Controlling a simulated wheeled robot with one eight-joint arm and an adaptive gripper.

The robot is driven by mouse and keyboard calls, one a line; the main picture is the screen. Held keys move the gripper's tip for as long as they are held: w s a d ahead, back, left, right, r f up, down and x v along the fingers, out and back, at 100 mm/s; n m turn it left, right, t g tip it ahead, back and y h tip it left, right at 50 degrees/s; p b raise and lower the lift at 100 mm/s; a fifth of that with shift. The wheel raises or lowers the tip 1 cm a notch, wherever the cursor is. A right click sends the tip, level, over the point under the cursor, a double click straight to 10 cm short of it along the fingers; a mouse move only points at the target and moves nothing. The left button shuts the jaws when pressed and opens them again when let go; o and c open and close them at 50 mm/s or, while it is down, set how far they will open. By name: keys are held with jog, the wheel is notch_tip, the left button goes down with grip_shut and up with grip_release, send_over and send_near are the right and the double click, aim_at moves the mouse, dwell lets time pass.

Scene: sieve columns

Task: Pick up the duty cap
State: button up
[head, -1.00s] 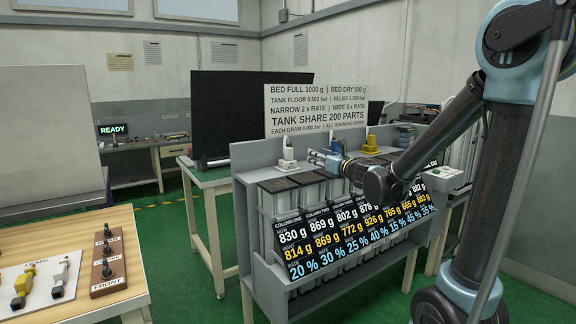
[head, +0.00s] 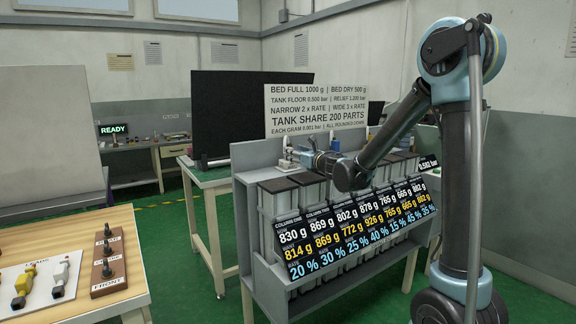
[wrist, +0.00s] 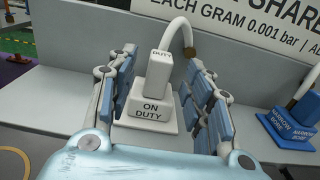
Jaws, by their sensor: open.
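The duty cap (wrist: 160,65) is a small white block marked DUTY, with a pale hose curving from its top. It sits upright on a white stepped base (wrist: 145,118) marked ON DUTY. My gripper (wrist: 163,58) is open, with its blue-padded fingers on the left and right of the cap; no clear grip on it shows. In the head view my gripper (head: 300,152) is at the back ledge of the column bench, and the duty cap (head: 288,142) is partly hidden behind it.
A blue base (wrist: 288,128) marked NARROW BORE, with a hosed cap, stands to the right. A sign board (head: 316,110) rises behind the ledge. The dark-topped columns (head: 279,185) and number panels (head: 345,235) stand in front. A wooden table (head: 125,225) is at left.

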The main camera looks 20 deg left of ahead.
jog(key=shift+x, duration=2.85)
jog(key=shift+d, duration=0.1)
grip_shut()
